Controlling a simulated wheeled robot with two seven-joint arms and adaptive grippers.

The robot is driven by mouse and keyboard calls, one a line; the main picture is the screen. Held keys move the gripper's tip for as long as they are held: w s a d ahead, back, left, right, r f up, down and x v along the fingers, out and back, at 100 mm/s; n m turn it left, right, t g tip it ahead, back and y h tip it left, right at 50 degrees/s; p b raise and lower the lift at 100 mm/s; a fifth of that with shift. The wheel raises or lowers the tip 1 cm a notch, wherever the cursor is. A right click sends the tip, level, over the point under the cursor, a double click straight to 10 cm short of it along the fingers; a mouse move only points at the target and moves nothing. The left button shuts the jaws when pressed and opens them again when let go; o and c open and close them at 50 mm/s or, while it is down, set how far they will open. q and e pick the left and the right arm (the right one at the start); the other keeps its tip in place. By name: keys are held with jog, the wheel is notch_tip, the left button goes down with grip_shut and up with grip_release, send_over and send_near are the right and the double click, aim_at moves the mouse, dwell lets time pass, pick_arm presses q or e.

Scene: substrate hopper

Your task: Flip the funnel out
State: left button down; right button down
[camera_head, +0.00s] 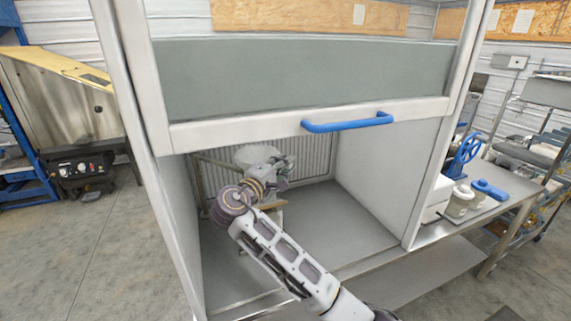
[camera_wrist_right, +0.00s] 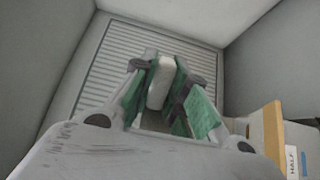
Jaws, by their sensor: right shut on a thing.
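The pale, rounded funnel (camera_head: 254,154) is inside the cabinet, near its back wall, at the end of a thin bar coming from the left. My right gripper (camera_head: 284,167) reaches in under the raised sash and is at the funnel's right side. In the right wrist view, the green-padded fingers of my right gripper (camera_wrist_right: 163,92) are closed on a pale, narrow part (camera_wrist_right: 160,82), which seems to belong to the funnel. My arm and gripper hide part of the funnel. My left gripper is not in view.
The sash has a blue handle (camera_head: 347,122) above my arm. Cabinet side walls stand close on both sides. A wooden piece (camera_wrist_right: 272,130) and a box labelled HALF (camera_wrist_right: 296,158) are at the right in the wrist view. The cabinet floor (camera_head: 345,220) at right is clear.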

jog(key=shift+s+a+f, duration=0.1)
jog(key=shift+a+f, duration=0.05)
jog(key=shift+f, duration=0.15)
jog(key=c, duration=1.7)
grip_release()
jog(key=o, duration=0.3)
jog(key=shift+s+a+r, duration=0.1)
jog(key=shift+s+r, duration=0.15)
jog(key=shift+w, duration=0.15)
jog(key=v, duration=1.2)
jog(key=shift+f, duration=0.1)
